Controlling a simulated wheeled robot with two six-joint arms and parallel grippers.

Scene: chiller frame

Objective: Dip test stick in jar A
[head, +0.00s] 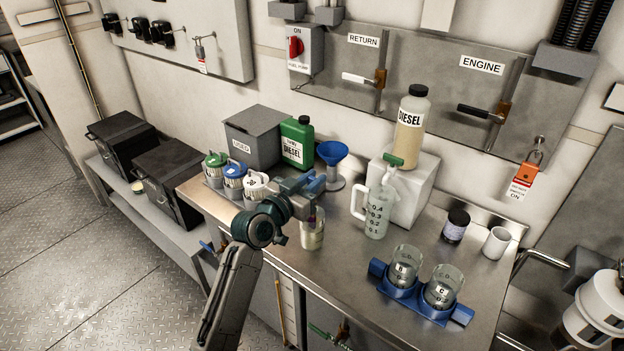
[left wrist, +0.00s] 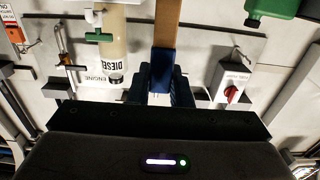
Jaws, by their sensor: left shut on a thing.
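My left gripper (head: 314,186) is above a clear jar (head: 312,238) of pale yellow liquid on the steel bench. No letter is readable on this jar. In the left wrist view the gripper (left wrist: 163,88) is shut on the test stick, a flat brown strip (left wrist: 166,32) with a blue part by the fingers. In the head view the gripper mostly hides the stick. A dark reddish bit shows at the jar's mouth; I cannot tell whether the stick touches the liquid. Two other jars (head: 403,268) (head: 440,290) stand in a blue holder (head: 418,305). My right gripper is not in view.
A measuring jug (head: 377,215), blue funnel (head: 334,160), green diesel can (head: 297,142) and several lidded pots (head: 233,175) stand nearby. A dark jar (head: 456,226) and white cup (head: 496,243) are at right.

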